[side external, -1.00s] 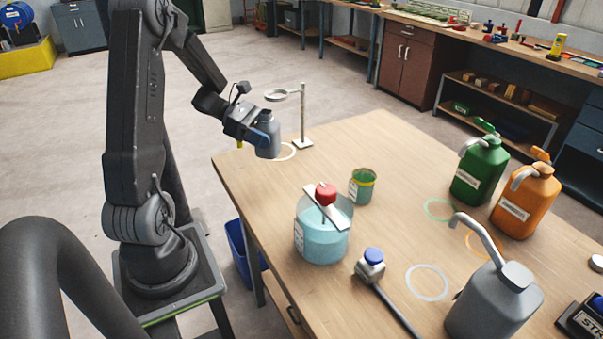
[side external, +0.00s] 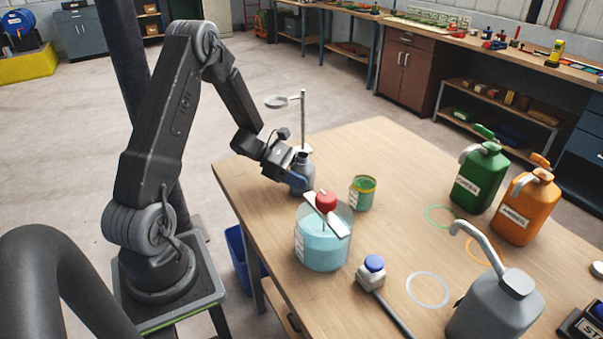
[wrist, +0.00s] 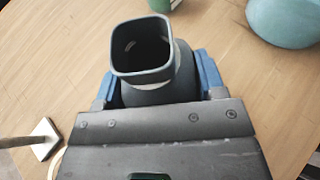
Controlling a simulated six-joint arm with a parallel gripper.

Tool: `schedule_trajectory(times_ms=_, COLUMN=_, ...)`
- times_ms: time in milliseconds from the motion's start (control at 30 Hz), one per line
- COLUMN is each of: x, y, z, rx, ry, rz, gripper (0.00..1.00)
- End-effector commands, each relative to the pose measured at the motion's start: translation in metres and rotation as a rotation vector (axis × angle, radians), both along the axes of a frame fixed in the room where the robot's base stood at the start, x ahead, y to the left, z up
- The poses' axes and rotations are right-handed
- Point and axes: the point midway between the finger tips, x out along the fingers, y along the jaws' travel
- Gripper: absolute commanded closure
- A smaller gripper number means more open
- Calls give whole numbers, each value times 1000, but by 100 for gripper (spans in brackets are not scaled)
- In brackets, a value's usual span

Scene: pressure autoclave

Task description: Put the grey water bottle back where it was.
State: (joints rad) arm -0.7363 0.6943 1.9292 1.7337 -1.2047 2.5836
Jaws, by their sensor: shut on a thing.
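My gripper (side external: 290,180) is shut on a small grey bottle (side external: 304,168) with an open, squarish mouth. In the wrist view the bottle (wrist: 145,50) stands between the blue fingers (wrist: 155,82), mouth towards the camera. It is near the table's far left side, between the ring stand and the glass jar. I cannot tell whether its base touches the table. A larger grey jug (side external: 495,305) with a bent spout stands at the front right. A white ring (side external: 428,290) is marked on the bare table to its left. Part of another pale ring (wrist: 54,165) shows beside the stand's base.
The ring stand (side external: 303,115) is behind my gripper. A glass jar of blue liquid (side external: 322,248) with a red knob and a green cup (side external: 363,193) stand close by. A blue-capped tool (side external: 372,270) lies in front. Green (side external: 483,178) and orange (side external: 527,205) jugs stand right.

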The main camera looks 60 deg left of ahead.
Motion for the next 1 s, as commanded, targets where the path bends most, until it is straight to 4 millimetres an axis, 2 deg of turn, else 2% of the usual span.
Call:
schedule_trajectory(times_ms=267, x=0, y=0, z=-3, rx=-1, ry=-1, rz=0, gripper=70)
schedule_trajectory(times_ms=300, x=0, y=0, z=-3, rx=0, ry=0, rz=0, gripper=34)
schedule_trajectory(times_ms=533, x=0, y=0, z=-2, rx=0, ry=0, rz=0, gripper=12)
schedule_trajectory(times_ms=867, x=0, y=1, z=2, rx=1, ry=-1, rz=0, gripper=11)
schedule_trajectory(times_ms=1000, x=-13, y=14, z=9, rx=1, ry=-1, rz=4, gripper=11)
